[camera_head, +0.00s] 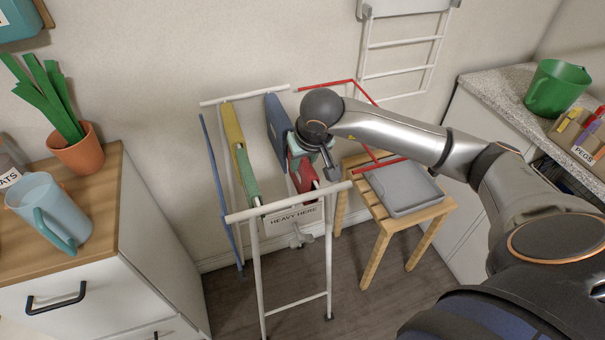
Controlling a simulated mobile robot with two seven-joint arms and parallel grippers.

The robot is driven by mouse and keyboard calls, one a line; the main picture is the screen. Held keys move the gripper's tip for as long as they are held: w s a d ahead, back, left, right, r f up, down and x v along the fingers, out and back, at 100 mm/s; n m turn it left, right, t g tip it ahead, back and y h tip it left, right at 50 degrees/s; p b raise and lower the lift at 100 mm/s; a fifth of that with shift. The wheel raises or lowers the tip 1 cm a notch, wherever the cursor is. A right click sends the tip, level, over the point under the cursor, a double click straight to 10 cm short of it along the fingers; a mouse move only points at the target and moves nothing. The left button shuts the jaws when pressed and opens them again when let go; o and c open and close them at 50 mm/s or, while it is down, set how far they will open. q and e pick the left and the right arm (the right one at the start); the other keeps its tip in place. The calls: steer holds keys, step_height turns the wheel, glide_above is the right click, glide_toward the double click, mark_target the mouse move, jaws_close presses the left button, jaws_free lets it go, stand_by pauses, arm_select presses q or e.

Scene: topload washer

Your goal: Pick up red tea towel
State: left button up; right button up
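The red tea towel (306,178) hangs on the white drying rack (285,208), toward its right side. Part of it is hidden behind my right gripper. My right gripper (326,165) reaches in from the right and points down at the upper part of the red towel. Its fingers are small and partly covered by the wrist, so I cannot tell whether they are open or whether they touch the cloth. My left gripper is out of view.
Yellow (233,125), green (247,175) and blue (277,118) cloths hang left of the red towel. A wooden stool (381,216) with a grey tray (404,208) stands right of the rack. A wood-topped cabinet (105,215) stands left.

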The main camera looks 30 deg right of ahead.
jaws_close()
steer(key=shift+r, duration=0.1)
stand_by(0.3)
